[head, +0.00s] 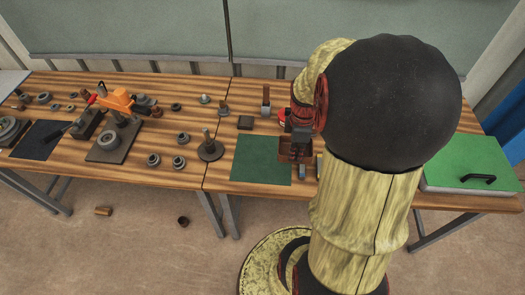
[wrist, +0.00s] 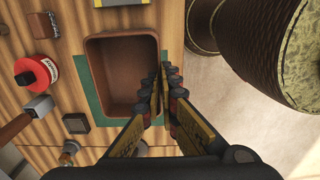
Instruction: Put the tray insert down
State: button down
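The tray insert is a brown, open, rectangular box with rounded corners. In the wrist view the tray insert (wrist: 122,108) is empty and lies over the green mat (wrist: 88,98). My gripper (wrist: 167,72) is at its right-hand wall, with both fingers close together and the wall seemingly pinched between them. In the head view the tray insert (head: 294,154) shows under my wrist, over the right part of the green mat (head: 258,160). My arm hides part of it. I cannot tell whether its base touches the mat.
A red tin (wrist: 37,72) and a dark square block (wrist: 76,123) stand beside the mat. A green-topped case with a black handle (head: 470,165) is at the right table end. Several metal parts and an orange press (head: 117,101) fill the left table.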

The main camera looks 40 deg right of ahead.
jog(key=w+a+f+b, duration=0.1)
jog(key=w+f, duration=0.2)
jog(key=w, duration=0.1)
jog(key=w+a+f+b, duration=0.1)
jog(key=w+f, duration=0.2)
jog(key=w, duration=0.1)
jog(key=w+a+f, duration=0.1)
jog(key=w+f, duration=0.2)
jog(key=w, duration=0.1)
jog(key=shift+w+a+f+b, duration=0.1)
jog(key=shift+w+b, duration=0.15)
jog(key=shift+b, duration=0.15)
jog(key=shift+w+f+b, duration=0.2)
jog(key=shift+f+b, duration=0.15)
jog(key=shift+f, duration=1.35)
jog(key=shift+f, duration=0.1)
jog(key=c, duration=2.6)
grip_release()
jog(key=shift+f, duration=0.1)
jog(key=o, duration=0.5)
jog(key=shift+o, duration=0.3)
